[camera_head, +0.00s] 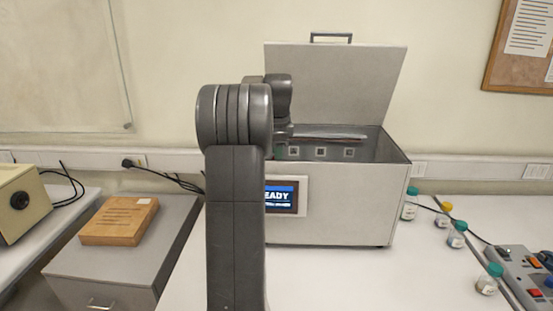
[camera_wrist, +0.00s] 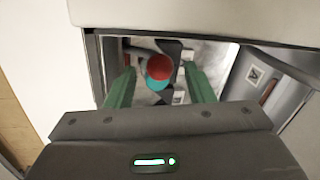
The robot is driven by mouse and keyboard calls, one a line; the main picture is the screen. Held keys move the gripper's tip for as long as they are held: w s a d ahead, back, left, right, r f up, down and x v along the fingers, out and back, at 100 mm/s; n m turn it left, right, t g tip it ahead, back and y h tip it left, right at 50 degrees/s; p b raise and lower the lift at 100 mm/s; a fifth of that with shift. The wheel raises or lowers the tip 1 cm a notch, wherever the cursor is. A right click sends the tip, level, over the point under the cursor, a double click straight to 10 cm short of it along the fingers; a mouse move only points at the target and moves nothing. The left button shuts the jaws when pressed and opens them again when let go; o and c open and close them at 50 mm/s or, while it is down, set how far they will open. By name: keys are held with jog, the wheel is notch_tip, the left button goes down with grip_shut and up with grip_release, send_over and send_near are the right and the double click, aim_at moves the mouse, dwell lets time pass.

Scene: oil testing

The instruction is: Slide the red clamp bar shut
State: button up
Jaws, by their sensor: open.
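The grey oil testing machine (camera_head: 330,225) stands on the white bench with its lid (camera_head: 335,80) raised. My gripper (camera_wrist: 159,72) reaches down into its chamber, with two green fingers apart. In the wrist view a round red part (camera_wrist: 159,67) shows between the fingers, above a teal part (camera_wrist: 156,84) and beside dark brackets. I see no clear contact with either finger. I cannot tell whether this red part belongs to the clamp bar. In the head view my arm hides most of the gripper and part of the chamber.
Chamber walls (camera_wrist: 96,65) surround my gripper closely. Small bottles (camera_head: 409,205) and a control box (camera_head: 525,275) lie to the right of the machine. A wooden box (camera_head: 119,221) is on the grey cabinet at left. The bench front is partly clear.

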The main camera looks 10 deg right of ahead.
jog(key=shift+w+f, duration=0.15)
jog(key=shift+f, duration=0.65)
jog(key=shift+w+f, duration=0.15)
jog(key=shift+f, duration=0.6)
